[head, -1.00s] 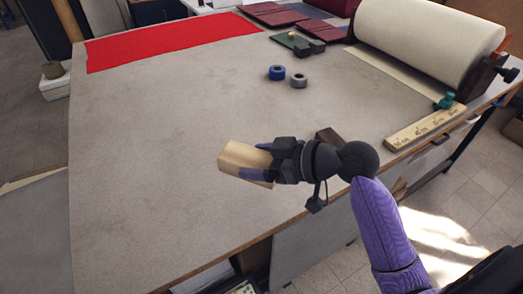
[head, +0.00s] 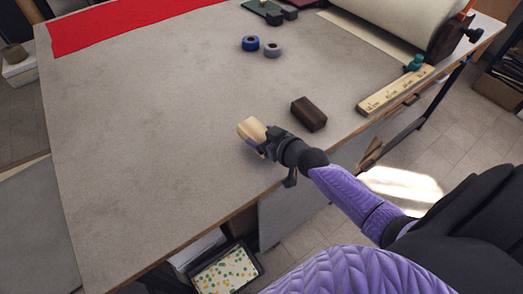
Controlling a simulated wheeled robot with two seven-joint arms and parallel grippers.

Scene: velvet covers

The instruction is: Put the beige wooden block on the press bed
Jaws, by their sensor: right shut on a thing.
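The beige wooden block (head: 251,129) is in my right gripper (head: 258,140), in the middle of the head view. The gripper is shut on it, close over the front part of the grey table (head: 150,130). I cannot tell whether the block touches the table top. My left gripper is not in view. At the back, a small dark green plate with black parts (head: 265,9) is cut by the top edge; I cannot tell whether it is the press bed.
A dark brown block (head: 309,114) lies right of my gripper. A wooden ruler (head: 395,90) lies at the right edge, near a large pale roll (head: 400,20). Red cloth (head: 100,27) lies back left. The table's left is clear.

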